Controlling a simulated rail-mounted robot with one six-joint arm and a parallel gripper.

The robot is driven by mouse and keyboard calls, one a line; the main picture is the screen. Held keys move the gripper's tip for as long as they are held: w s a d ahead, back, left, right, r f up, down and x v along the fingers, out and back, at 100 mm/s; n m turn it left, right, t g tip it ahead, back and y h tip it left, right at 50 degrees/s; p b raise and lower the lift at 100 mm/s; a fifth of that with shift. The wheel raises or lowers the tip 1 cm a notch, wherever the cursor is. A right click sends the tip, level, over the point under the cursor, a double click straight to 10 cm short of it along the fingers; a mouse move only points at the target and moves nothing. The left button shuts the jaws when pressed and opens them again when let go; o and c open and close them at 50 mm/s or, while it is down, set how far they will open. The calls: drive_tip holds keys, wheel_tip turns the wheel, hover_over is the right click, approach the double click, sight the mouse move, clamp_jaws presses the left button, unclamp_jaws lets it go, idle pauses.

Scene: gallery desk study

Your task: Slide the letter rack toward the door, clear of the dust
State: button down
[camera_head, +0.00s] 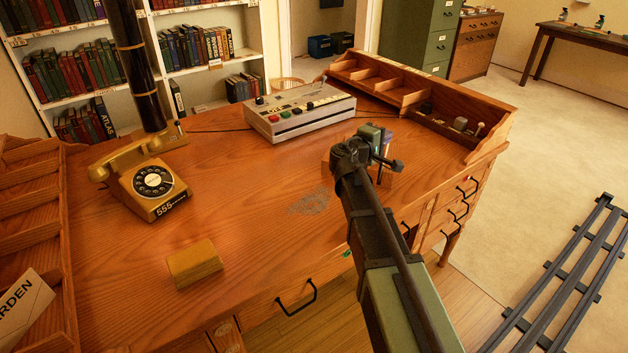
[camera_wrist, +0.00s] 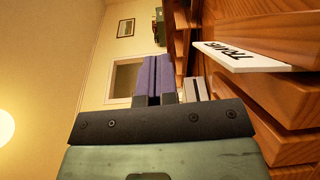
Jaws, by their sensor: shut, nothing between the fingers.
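A small wooden piece, apparently the letter rack (camera_head: 386,183), stands on the desk towards its right side. My arm hides most of it in the head view. In the wrist view wooden tiers (camera_wrist: 262,30) fill the right side, close to the fingers, with a white lettered card (camera_wrist: 240,58) sticking out. A grey dust patch (camera_head: 311,203) lies on the desk just in front and left of the rack. My gripper (camera_wrist: 152,78) is shut and empty, its purple fingertips together beside the tiers. I cannot tell whether they touch. In the head view my gripper (camera_head: 386,139) is partly hidden.
A control box (camera_head: 298,113) stands behind, a yellow telephone (camera_head: 152,186) to the left, and a tan block (camera_head: 194,263) in front. Another tiered rack (camera_head: 32,215) edges the desk's left. Pigeonholes (camera_head: 372,78) line the back right. A doorway (camera_head: 322,25) opens beyond.

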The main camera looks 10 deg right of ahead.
hover_over(323, 159)
drive_tip(key=s+a, duration=0.1)
drive_tip(key=a, duration=0.4)
drive_tip(key=shift+m, duration=0.3)
drive_tip(key=f+b, duration=0.3)
drive_tip(key=d+f+b, duration=0.1)
drive_tip(key=f+b, duration=0.5)
drive_tip(key=shift+s+d+f+b, duration=0.15)
drive_tip(key=shift+s+f+b, duration=0.05)
drive_tip(key=shift+f+b, duration=0.2)
drive_tip(key=shift+d, duration=0.25)
